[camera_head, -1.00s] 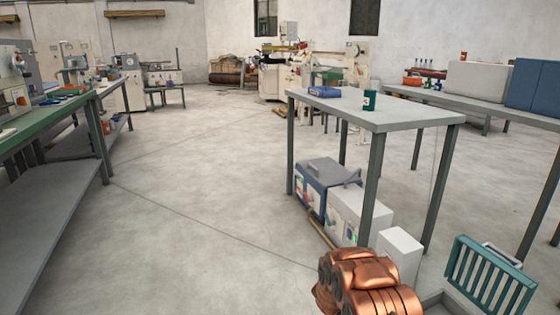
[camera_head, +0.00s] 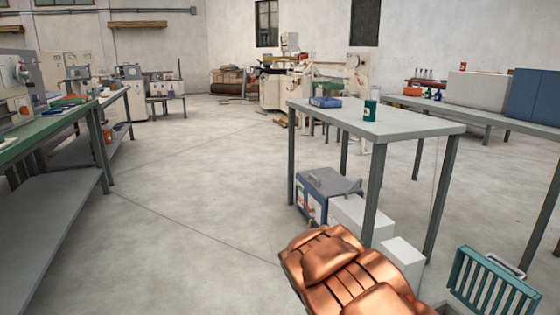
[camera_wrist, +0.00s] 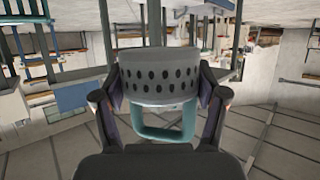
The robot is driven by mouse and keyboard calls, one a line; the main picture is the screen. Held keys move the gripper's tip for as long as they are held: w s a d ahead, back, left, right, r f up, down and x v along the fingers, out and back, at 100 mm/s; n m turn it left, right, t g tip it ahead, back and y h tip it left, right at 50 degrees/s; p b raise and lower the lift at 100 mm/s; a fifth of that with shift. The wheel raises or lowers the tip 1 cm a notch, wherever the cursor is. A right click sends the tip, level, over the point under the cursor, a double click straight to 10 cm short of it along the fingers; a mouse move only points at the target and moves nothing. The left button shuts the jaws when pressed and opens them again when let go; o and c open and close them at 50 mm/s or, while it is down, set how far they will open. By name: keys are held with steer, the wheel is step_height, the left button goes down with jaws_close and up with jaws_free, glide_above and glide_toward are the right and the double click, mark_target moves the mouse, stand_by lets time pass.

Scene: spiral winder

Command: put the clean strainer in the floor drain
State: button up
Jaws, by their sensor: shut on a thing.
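The strainer (camera_wrist: 158,78) shows in the wrist view as a dark grey round cup with rows of holes and a teal loop handle (camera_wrist: 165,130). My gripper (camera_wrist: 160,100) is shut on it, with one finger on each side. The strainer's inside is hidden, so I cannot tell how clean it is. In the head view my copper-coloured arm covers the lower middle, and the gripper and strainer are out of sight there. I cannot make out a floor drain in either view.
A grey table (camera_head: 410,126) stands right of centre, with boxes (camera_head: 362,217) beneath it. A teal slatted piece with a handle (camera_head: 492,284) is at lower right. A green-topped bench (camera_head: 40,135) lines the left. The floor (camera_head: 200,200) between is clear.

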steer(key=s+a+r+n+t+y, duration=0.1)
steer(key=s+r, duration=0.3)
steer(key=r, duration=0.3)
steer(key=s+r+n+y, duration=0.1)
steer(key=s+r, duration=0.4)
steer(key=r, duration=0.2)
step_height(320, 180, up, 35)
steer(key=p, duration=3.5)
steer(key=shift+a+r, duration=0.2)
steer(key=shift+a, duration=0.05)
steer(key=shift+w, duration=0.15)
step_height(320, 180, down, 14)
steer(key=w+n+y, duration=0.2)
steer(key=n+y, duration=0.1)
steer(key=shift+w+r+t+y, duration=0.2)
steer(key=shift+w+t+y, duration=0.1)
steer(key=shift+w+y, duration=0.1)
steer(key=shift+s, duration=0.1)
